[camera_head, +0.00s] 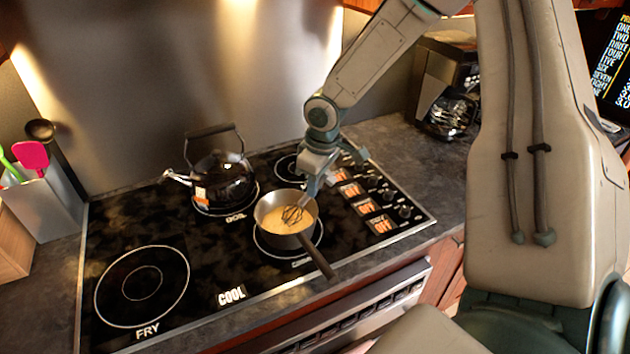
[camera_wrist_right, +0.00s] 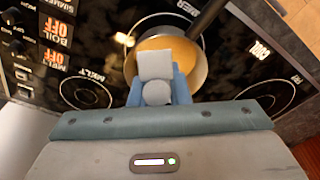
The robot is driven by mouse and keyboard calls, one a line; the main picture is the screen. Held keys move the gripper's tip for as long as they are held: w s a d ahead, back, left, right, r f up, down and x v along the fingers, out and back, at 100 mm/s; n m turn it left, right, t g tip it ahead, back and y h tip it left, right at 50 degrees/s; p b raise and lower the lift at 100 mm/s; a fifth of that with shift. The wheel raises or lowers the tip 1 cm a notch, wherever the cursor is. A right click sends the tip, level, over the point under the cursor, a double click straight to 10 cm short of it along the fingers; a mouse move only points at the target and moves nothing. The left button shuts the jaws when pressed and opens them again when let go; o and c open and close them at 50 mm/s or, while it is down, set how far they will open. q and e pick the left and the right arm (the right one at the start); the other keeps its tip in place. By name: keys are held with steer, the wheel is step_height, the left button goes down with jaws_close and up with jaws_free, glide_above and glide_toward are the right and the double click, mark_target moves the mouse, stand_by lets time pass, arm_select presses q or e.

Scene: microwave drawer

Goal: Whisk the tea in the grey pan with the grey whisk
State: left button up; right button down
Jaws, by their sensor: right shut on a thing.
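The grey pan (camera_head: 306,237) stands on the front right burner, with its dark handle pointing toward the front edge. It holds pale tan tea (camera_head: 275,222). My right gripper (camera_head: 312,188) is above the pan's right rim, shut on the whisk. The whisk's wire head (camera_head: 292,214) is down in the tea, tilted; its handle is mostly hidden by the gripper. In the right wrist view the pan (camera_wrist_right: 195,68) lies beyond my right gripper (camera_wrist_right: 155,88), and the whisk's wires are hidden. My left gripper is not in view.
A dark kettle (camera_head: 222,180) stands on the burner behind the pan to the left. A utensil holder (camera_head: 48,205) is at the far left and a coffee maker (camera_head: 445,85) at the back right. The front left burner (camera_head: 142,287) is empty.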

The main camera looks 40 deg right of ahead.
steer(key=shift+s+d+r, duration=0.1)
steer(key=shift+s, duration=0.5)
steer(key=shift+s+d+r, duration=0.1)
steer(key=shift+s, duration=0.5)
steer(key=shift+w+a+f+p, duration=0.15)
steer(key=shift+w+p, duration=0.55)
steer(key=shift+w, duration=1.2)
steer(key=shift+s+a+f+b, duration=0.15)
steer(key=shift+s+b, duration=0.55)
steer(key=shift+s, duration=0.85)
steer(key=shift+s+d+r+p, duration=0.2)
steer(key=shift+s+r+p, duration=0.1)
steer(key=shift+s, duration=0.1)
steer(key=s+d+r+p, duration=0.3)
steer(key=r+p, duration=0.4)
steer(key=p, duration=0.1)
steer(key=shift+d+r, duration=0.15)
steer(key=shift+r, duration=0.15)
